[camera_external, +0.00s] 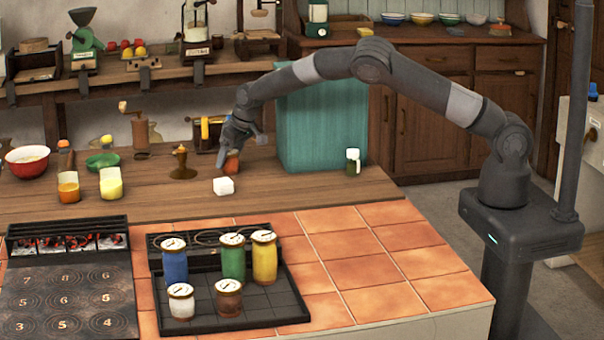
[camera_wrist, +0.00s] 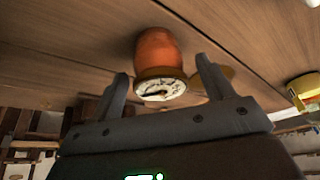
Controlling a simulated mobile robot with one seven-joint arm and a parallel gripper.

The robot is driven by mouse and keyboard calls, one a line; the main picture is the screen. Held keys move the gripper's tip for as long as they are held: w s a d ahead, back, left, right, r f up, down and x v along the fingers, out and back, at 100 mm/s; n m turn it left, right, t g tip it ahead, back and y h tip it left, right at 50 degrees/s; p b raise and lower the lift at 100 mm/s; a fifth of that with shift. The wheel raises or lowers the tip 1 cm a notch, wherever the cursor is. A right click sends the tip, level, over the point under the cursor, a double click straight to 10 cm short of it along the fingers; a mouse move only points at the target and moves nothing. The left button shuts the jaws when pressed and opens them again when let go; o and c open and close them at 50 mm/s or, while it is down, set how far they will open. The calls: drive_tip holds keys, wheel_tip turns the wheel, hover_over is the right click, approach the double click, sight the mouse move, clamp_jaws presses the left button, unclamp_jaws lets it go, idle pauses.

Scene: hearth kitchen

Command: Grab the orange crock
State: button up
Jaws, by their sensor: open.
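The orange crock (camera_external: 232,165) stands on the wooden counter behind a white cube, partly hidden by my gripper (camera_external: 240,148). In the wrist view the orange crock (camera_wrist: 157,48) appears with its pale dial-like lid facing the camera. My gripper (camera_wrist: 161,68) is open, with one finger on each side of the crock's lid end in that view. Gaps show between the fingers and the crock. I cannot tell how far down its sides the fingers reach.
The white cube (camera_external: 223,186) lies just in front of the crock. A brass candlestick (camera_external: 182,163) stands to the left, a teal box (camera_external: 322,118) to the right, and a small green-and-white item (camera_external: 352,162) beyond. A black tray (camera_external: 290,306) holds several lidded jars nearer the front.

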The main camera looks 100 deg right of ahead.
drive_tip(key=shift+x, duration=0.8)
drive_tip(key=c, duration=1.2)
drive_tip(key=shift+r, duration=0.1)
